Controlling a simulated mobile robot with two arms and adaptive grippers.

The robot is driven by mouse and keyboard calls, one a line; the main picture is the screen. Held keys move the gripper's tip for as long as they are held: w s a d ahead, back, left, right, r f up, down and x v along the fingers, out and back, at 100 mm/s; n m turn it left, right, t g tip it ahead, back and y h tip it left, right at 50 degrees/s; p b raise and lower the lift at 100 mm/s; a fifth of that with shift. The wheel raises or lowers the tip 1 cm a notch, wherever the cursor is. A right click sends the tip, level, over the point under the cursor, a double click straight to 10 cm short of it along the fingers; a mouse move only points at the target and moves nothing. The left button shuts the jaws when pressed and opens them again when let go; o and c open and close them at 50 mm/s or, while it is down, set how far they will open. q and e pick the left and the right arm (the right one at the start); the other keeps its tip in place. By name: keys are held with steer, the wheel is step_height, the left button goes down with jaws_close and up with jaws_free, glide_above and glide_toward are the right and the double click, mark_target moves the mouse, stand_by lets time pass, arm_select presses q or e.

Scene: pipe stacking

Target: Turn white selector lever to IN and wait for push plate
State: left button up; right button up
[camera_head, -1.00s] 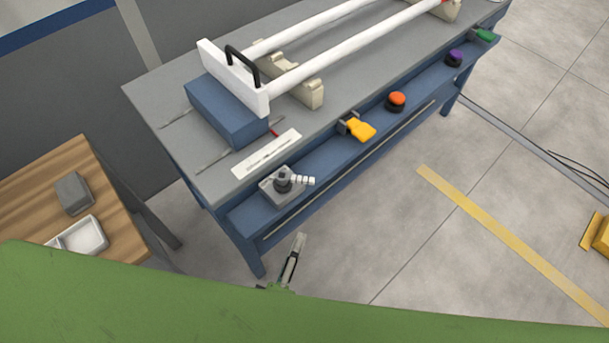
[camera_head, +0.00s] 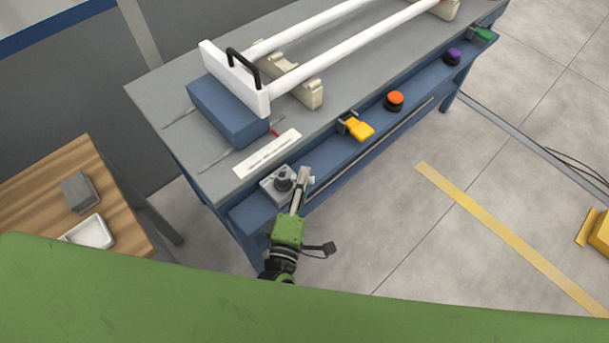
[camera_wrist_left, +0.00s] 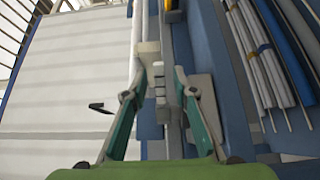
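The selector (camera_head: 283,182) is a grey base with a dark round knob on the blue front ledge of the bench. Its white lever pointed right and is now mostly hidden behind my left gripper (camera_head: 302,179). In the left wrist view, pale blocky lever pieces (camera_wrist_left: 150,52) show just ahead of and between the fingertips (camera_wrist_left: 159,80). The fingers are apart; I cannot tell whether they touch the lever. The white push plate (camera_head: 230,75) with a black handle stands upright at the near ends of two white pipes (camera_head: 350,52). My right gripper is not in view.
A white label strip (camera_head: 268,153) lies on the bench top, its text unreadable. A yellow control (camera_head: 358,128), an orange button (camera_head: 395,99), a purple button (camera_head: 453,57) and a green control (camera_head: 484,34) line the ledge. A wooden table (camera_head: 60,190) stands left.

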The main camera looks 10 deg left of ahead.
arm_select(q)
steer(key=shift+w+d, duration=0.1)
steer(key=shift+w, duration=0.45)
jaws_close()
